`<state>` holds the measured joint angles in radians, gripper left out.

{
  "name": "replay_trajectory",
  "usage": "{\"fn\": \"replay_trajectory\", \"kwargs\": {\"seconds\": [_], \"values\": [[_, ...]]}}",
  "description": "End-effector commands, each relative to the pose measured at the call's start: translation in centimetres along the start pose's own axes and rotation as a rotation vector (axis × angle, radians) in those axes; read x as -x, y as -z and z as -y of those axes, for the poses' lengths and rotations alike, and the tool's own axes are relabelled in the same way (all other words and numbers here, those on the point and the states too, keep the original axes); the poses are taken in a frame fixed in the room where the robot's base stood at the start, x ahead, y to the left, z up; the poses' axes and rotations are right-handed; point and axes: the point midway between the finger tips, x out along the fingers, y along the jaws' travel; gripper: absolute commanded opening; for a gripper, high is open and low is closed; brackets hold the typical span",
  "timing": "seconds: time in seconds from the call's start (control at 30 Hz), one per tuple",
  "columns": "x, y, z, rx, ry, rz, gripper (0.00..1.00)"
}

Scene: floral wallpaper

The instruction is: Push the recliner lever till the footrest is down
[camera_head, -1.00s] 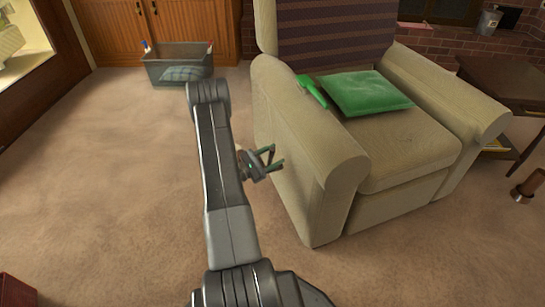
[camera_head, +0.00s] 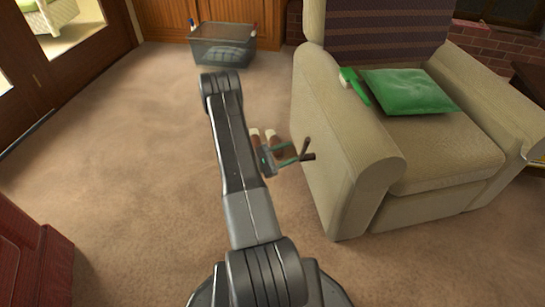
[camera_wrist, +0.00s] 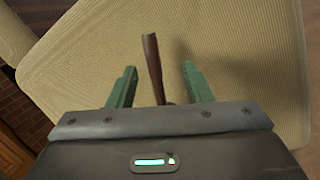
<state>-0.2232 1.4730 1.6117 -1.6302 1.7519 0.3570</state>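The recliner (camera_head: 352,140) is a beige ribbed armchair on the right in the head view. Its front panel (camera_head: 425,210) hangs upright below the seat, and no raised footrest shows. A dark brown lever (camera_head: 306,152) sticks out from the chair's near side. In the wrist view the lever (camera_wrist: 152,65) stands between the two green fingers, with a gap on each side. My gripper (camera_head: 290,155) is open beside the chair's side; in the wrist view it (camera_wrist: 156,85) faces the beige side panel. The lever's lower end is hidden behind the gripper body.
A green cushion (camera_head: 410,91) lies on the seat and a green object (camera_head: 354,86) on the armrest. A grey basket (camera_head: 223,45) stands at the back. Carpet at left is clear.

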Motion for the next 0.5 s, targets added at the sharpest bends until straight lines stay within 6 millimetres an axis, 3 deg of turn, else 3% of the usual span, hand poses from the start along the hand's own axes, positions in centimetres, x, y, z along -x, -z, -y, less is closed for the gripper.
{"fn": "replay_trajectory", "kwargs": {"seconds": [0.23,0.5], "values": [[4.3,-0.1,-0.1,0.001,-0.004,-0.001,0.46],[6.1,0.0,0.0,0.0,-0.001,0.001,0.46]]}}
